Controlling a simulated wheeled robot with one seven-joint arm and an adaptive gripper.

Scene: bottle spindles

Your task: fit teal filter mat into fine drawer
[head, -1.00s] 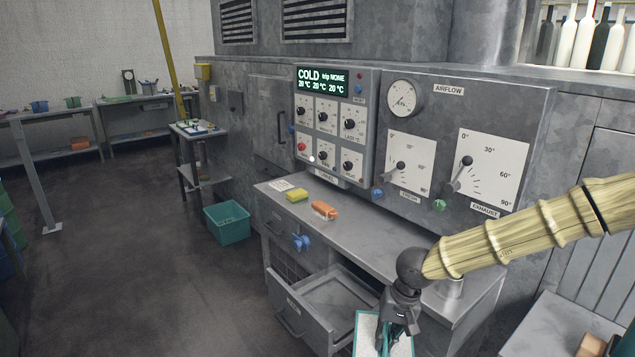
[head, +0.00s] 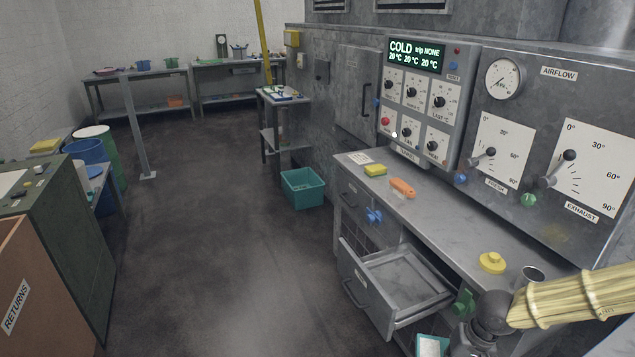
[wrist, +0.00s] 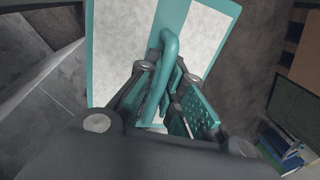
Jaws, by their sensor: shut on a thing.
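The filter mat (wrist: 205,40) is a white panel with a teal rim and a teal loop handle (wrist: 170,45). In the wrist view my gripper (wrist: 172,95) is shut on this handle. In the head view a corner of the mat (head: 430,346) shows at the bottom edge, with my gripper (head: 470,340) mostly cut off beside it. An open, empty grey drawer (head: 405,325) juts from the bench just up and left of the mat. The mat is outside this drawer. The label on its front is too small to read.
The bench top (head: 440,215) carries a yellow sponge (head: 375,170), an orange item (head: 402,188) and a yellow knob-like piece (head: 492,262). A blue knob (head: 374,216) sticks out of the bench front. A teal bin (head: 303,188) stands on the floor. The floor left of the drawer is clear.

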